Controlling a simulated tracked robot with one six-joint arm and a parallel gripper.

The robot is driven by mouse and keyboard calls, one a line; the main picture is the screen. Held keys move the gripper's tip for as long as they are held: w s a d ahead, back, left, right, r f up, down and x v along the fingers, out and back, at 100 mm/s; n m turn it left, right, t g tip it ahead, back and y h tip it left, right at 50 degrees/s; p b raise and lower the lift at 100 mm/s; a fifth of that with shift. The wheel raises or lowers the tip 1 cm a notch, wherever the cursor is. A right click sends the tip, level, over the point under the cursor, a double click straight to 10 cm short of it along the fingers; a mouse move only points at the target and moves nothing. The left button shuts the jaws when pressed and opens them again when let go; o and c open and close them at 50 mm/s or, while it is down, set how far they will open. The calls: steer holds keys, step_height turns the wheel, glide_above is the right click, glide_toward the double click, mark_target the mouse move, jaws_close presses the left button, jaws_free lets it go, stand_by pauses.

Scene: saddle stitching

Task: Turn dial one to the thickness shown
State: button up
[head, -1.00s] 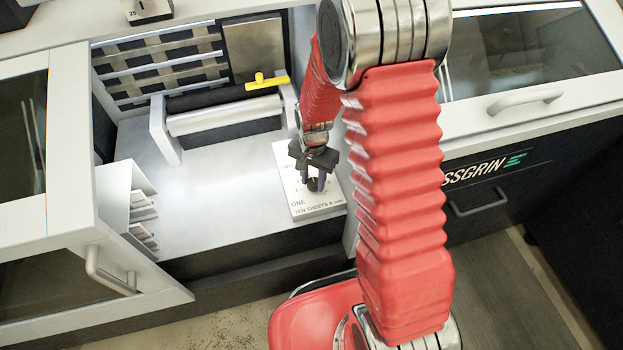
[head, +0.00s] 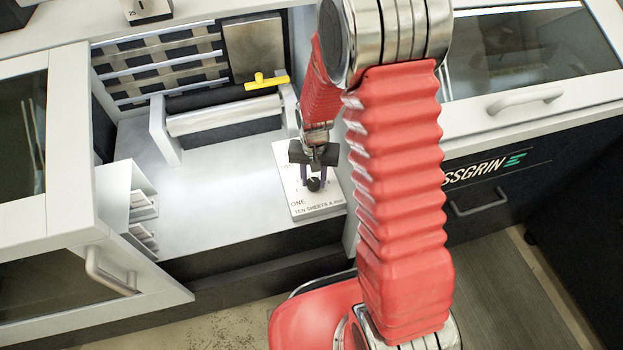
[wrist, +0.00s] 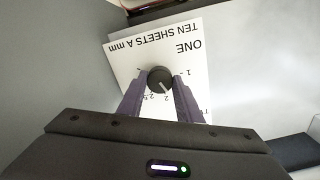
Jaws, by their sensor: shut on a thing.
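Dial one is a small round black knob (wrist: 160,77) with a pale pointer line. It stands on a white plate (wrist: 130,60) lettered "ONE" and "TEN SHEETS A mm", upside down in the wrist view. The pointer slants to the lower right in that view, close to the printed 2. A 1 lies to the right and what looks like 2.5 to the lower left. My gripper (wrist: 160,88) is shut on the knob, with one dark finger on each side. In the head view, the knob (head: 314,185) shows between the fingers and the plate (head: 322,210) is partly covered.
A roller (head: 225,115) and a yellow handle (head: 267,82) stand behind the plate. A white rack (head: 125,190) is at the left. A block marked about 25 (head: 147,10) sits on the back ledge. The bay floor left of the plate is clear.

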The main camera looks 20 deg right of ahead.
steer(key=shift+w+d+r+n, duration=0.1)
steer(key=shift+w+n, duration=0.05)
steer(key=shift+n, duration=0.7)
steer(key=shift+w+r+n, duration=0.1)
steer(key=shift+w+n, duration=0.05)
steer(key=shift+n, duration=0.7)
steer(key=o, duration=1)
steer(key=shift+s+f, duration=0.1)
steer(key=shift+f, duration=0.05)
steer(key=shift+o, duration=0.2)
steer(key=shift+s, duration=0.1)
